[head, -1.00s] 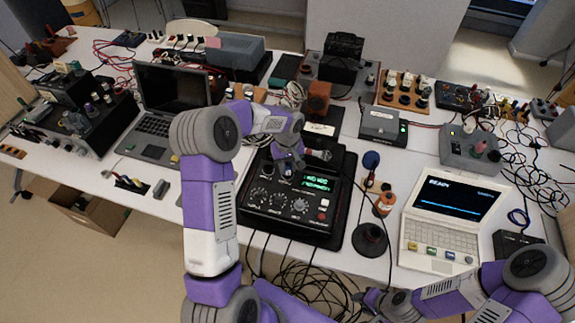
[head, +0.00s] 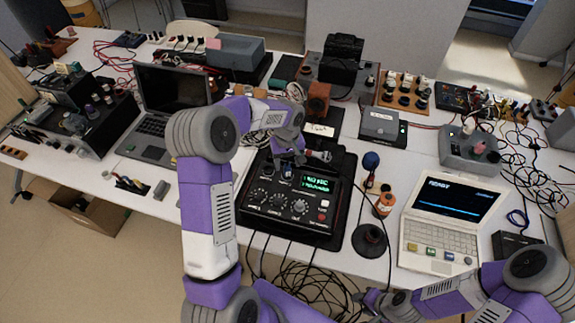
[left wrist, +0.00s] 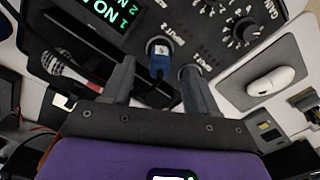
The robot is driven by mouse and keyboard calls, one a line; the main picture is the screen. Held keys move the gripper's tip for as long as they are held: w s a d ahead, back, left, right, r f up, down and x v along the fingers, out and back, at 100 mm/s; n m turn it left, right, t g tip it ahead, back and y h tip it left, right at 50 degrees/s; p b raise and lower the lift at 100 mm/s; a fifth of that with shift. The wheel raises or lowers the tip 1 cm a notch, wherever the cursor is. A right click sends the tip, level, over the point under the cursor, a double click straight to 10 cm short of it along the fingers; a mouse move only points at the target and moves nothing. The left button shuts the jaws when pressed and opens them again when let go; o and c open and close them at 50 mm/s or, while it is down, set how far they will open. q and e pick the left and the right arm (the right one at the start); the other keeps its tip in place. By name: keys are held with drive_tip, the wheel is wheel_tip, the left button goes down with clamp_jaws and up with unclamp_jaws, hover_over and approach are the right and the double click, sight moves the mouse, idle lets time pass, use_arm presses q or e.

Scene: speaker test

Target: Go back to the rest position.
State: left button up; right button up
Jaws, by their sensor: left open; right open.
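My left gripper (head: 289,158) is over the back left of a black tester box (head: 262,224) with knobs and a lit green display (head: 318,184). In the left wrist view its two fingers (left wrist: 158,88) are apart. A blue plug (left wrist: 159,62) sits in a socket of the box's panel between the fingers, with a gap on each side. A microphone (head: 319,155) lies behind the display; it also shows in the left wrist view (left wrist: 66,70). My right gripper (head: 370,301) is low at the table's front edge, small and empty, over dark cables.
A white laptop (head: 440,238) stands to the right of the box, and a dark laptop (head: 155,128) to the left. A dark round stand (head: 369,241) and an orange reel (head: 384,205) are close on the box's right. A white mouse (left wrist: 270,81) shows in the left wrist view.

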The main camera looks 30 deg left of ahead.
use_arm(q)
drive_tip(key=shift+r+p, duration=0.3)
drive_tip(key=shift+r, duration=2)
drive_tip(key=shift+r, duration=0.1)
